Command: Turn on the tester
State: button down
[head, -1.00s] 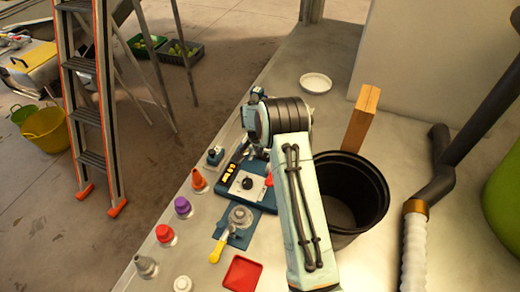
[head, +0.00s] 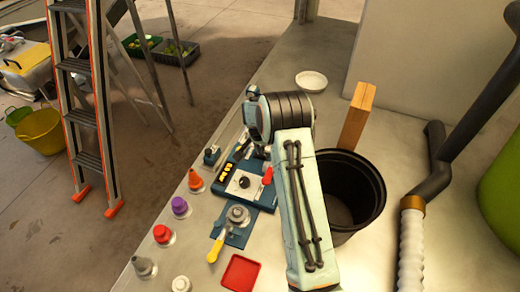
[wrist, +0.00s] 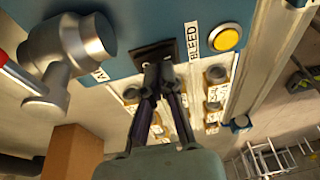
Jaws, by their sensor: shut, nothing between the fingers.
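A blue panel (wrist: 130,35) fills the top of the wrist view. It carries a black rocker-like switch (wrist: 155,55), a "BLEED" label and a round yellow button (wrist: 228,38). My gripper (wrist: 160,74) is shut and empty, its tips at the lower edge of the black switch; I cannot tell whether they touch. In the head view, a blue device (head: 262,197) with a black knob, yellow buttons and a red handle (head: 267,175) lies left of my arm. I cannot tell which unit is the tester. My wrist hides the gripper tips in the head view.
A silver valve-like part (wrist: 75,55) with a red handle is close on the left in the wrist view. A black bin (head: 345,190) and a wooden block (head: 357,117) stand right of my arm. Several coloured caps and a red tray (head: 240,272) line the bench's left side.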

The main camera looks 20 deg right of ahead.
jog(key=a+r, duration=0.3)
jog(key=r, duration=1)
jog(key=shift+s+a, duration=0.2)
jog(key=shift+a, duration=0.15)
jog(key=shift+a, duration=0.1)
notch_tip(320, 180, up, 10)
jog(key=a+r+t, duration=0.1)
jog(key=a+t, duration=0.1)
jog(key=s+a+r+n, duration=0.2)
jog(key=s+a+r, duration=0.3)
jog(key=s, duration=0.4)
jog(key=s+a+f+n+g+y, duration=0.1)
jog(key=s+f+n, duration=0.1)
jog(key=s, duration=0.7)
jog(key=s+a+f+n+g+y, duration=0.1)
jog(key=s+a+f+n+g, duration=0.1)
jog(key=s, duration=0.6)
jog(key=s+a+f+n+g, duration=0.1)
jog(key=s+f+n, duration=0.3)
jog(key=s, duration=0.5)
jog(key=shift+s+a+f+g+y, duration=0.3)
jog(key=shift+s+f+g+y, duration=0.1)
jog(key=shift+f+g, duration=0.1)
